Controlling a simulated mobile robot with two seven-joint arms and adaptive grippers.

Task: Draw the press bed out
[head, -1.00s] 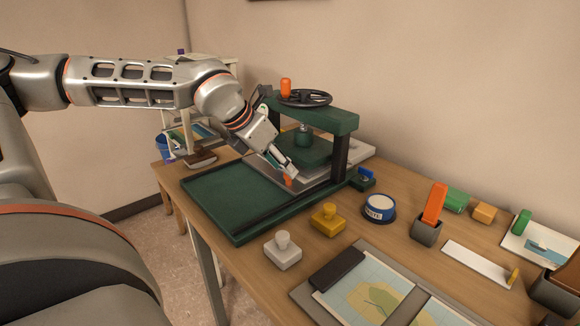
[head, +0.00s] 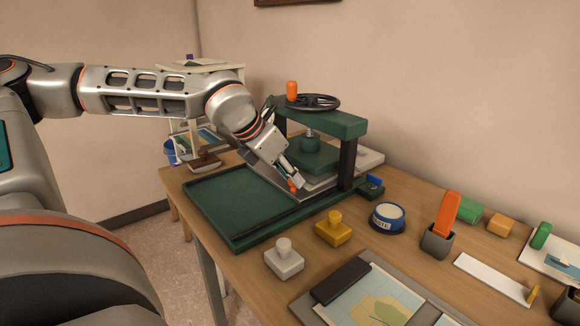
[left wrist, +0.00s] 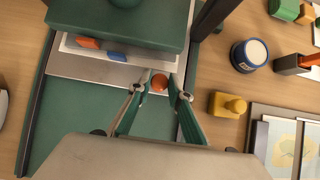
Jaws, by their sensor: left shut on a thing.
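The green press (head: 345,128) stands on the table with a dark handwheel and an orange grip on top. Its pale press bed (head: 366,160) lies under the green platen; in the left wrist view the bed's bare front strip (left wrist: 82,66) reaches past the platen. An orange knob (head: 292,186) is at the bed's front edge. My left gripper (left wrist: 160,90) is shut on this knob, with its fingers either side of it. The green tray-like base (head: 238,200) in front of the bed is empty. My right gripper is not in view.
Yellow (head: 334,230) and white (head: 284,260) stamps, a blue tin (head: 388,217) and a grey holder (head: 438,240) stand right of the press. A map board (head: 372,303) lies at the front. A dark-bottomed stamp (head: 204,163) sits left of the press.

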